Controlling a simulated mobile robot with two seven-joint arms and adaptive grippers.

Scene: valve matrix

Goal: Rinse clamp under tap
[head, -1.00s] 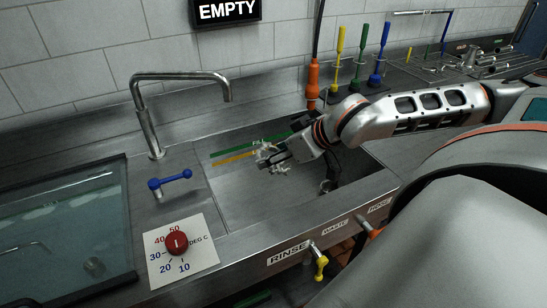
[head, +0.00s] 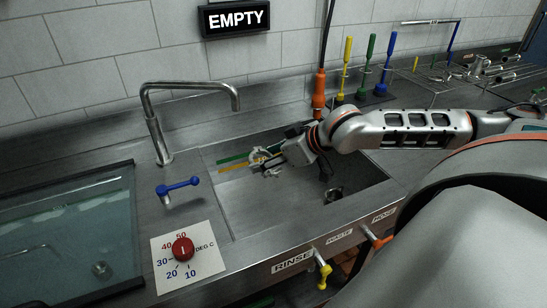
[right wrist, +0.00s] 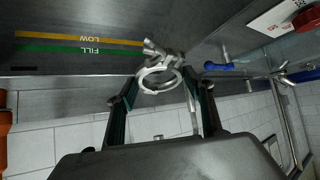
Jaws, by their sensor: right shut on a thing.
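The clamp (head: 262,160) is a silvery metal ring with a wing-nut piece, held over the sink basin; it also shows in the right wrist view (right wrist: 160,76), between the fingertips. My right gripper (head: 272,163) is shut on it, coming in from the right. The bent steel tap (head: 188,86) stands at the back left of the basin, its spout end left of and above the clamp. No water shows from the spout. The blue tap lever (head: 178,187) is at the left of the basin. My left gripper is not in view.
The sink (head: 240,205) has a drain and yellow and green level lines. A red temperature dial (head: 183,249) sits front left. A yellow rinse valve (head: 323,270) and an orange hose valve (head: 377,238) are on the front. Coloured brushes (head: 368,65) stand behind my arm.

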